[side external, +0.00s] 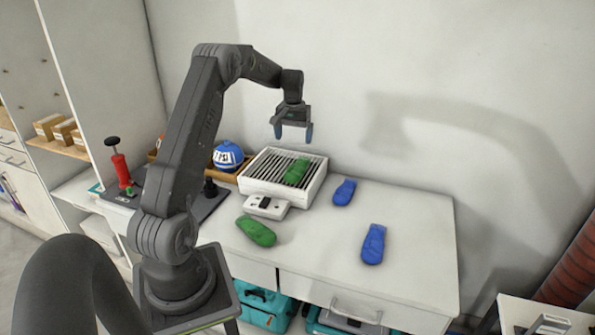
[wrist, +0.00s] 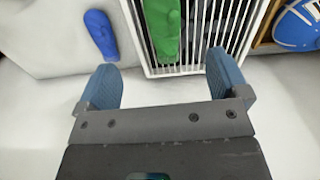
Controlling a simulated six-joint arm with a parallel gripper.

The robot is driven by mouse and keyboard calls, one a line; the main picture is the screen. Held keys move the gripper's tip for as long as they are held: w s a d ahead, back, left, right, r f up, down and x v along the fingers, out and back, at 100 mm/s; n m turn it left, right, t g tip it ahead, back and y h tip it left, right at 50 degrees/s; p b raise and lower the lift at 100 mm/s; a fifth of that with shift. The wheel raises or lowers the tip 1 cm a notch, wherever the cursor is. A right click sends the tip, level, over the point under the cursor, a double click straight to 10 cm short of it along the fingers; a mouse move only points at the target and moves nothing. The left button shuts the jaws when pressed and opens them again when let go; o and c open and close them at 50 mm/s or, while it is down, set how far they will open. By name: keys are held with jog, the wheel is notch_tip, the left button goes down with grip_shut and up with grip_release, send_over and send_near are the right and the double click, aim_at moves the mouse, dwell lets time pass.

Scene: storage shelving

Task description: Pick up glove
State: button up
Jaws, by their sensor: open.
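A green glove (side external: 297,171) lies on the slatted top of a white box (side external: 317,184). In the wrist view this green glove (wrist: 163,28) is beyond my fingertips, slightly left of the grille's middle. A second green glove (side external: 256,231) lies on the table at the front left. A blue glove (side external: 344,191) lies right of the white box and also shows in the wrist view (wrist: 101,34). Another blue glove (side external: 373,244) lies farther right. My gripper (side external: 293,132) is open and empty, raised above the box's back edge; its fingers show in the wrist view (wrist: 163,80).
A small white device (side external: 266,207) sits against the box's front. A red pump-like object (side external: 122,170) stands at left. The wall is close behind. The table's right side has free room.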

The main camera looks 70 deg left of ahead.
send_near(294, 170)
jog(key=f, duration=0.5)
jog(key=shift+s+d+f, duration=0.1)
jog(key=shift+s+f, duration=0.1)
jog(key=shift+s, duration=0.1)
jog(key=shift+w+f, duration=0.2)
jog(key=shift+f, duration=1.1)
jog(key=shift+w+f, duration=0.15)
jog(key=shift+f, duration=1.15)
jog(key=shift+c, duration=0.2)
jog(key=c, duration=1)
jog(key=shift+o, duration=0.2)
